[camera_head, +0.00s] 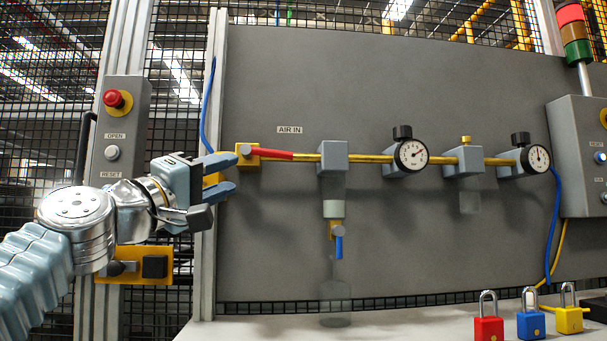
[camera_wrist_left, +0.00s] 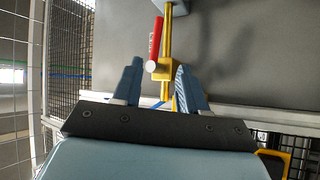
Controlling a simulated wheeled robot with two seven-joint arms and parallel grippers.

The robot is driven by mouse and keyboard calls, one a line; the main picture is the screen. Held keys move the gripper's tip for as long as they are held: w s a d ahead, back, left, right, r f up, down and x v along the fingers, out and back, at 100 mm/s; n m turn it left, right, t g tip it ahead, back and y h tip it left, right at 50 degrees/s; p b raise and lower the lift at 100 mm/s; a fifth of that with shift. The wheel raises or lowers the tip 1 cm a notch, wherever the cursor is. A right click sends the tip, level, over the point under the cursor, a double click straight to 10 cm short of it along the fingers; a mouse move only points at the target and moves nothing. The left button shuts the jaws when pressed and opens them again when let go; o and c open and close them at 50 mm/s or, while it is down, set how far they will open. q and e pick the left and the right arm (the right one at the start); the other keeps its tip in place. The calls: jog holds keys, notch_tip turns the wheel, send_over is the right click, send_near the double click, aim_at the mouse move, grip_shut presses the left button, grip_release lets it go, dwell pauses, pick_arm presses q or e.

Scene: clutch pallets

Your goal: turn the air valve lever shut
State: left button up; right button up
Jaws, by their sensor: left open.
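The air valve lever (camera_head: 270,153) is a red bar on a yellow valve body (camera_head: 247,163) at the left end of the pipe, just below the "AIR IN" label. It points right, lying along the pipe. It also shows in the left wrist view (camera_wrist_left: 156,38), alongside the yellow pipe. My left gripper (camera_head: 234,173) is open, with its fingertips at the valve's left end. In the left wrist view its fingers (camera_wrist_left: 158,68) stand on either side of the valve and the lever's round pivot end. I cannot tell whether they touch. My right gripper is not in view.
The yellow pipe runs right through a filter (camera_head: 333,160) and two gauges (camera_head: 411,154) on the grey panel (camera_head: 280,80). A button box (camera_head: 120,130) and a metal post (camera_head: 208,250) stand beside my left arm. Red, blue and yellow padlocks (camera_head: 488,326) stand on the ledge below.

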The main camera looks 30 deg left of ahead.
aim_at(271, 155)
pick_arm(q)
jog(key=p+x, duration=0.2)
jog(key=x, duration=0.2)
jog(key=p+x, duration=0.3)
jog(key=x, duration=0.1)
jog(key=p+x, duration=0.2)
jog(key=x, duration=0.3)
jog(key=shift+s+r, duration=0.1)
jog(key=shift+r, duration=0.2)
jog(key=shift+w+p, duration=0.35)
jog(key=shift+w, duration=0.05)
grip_shut()
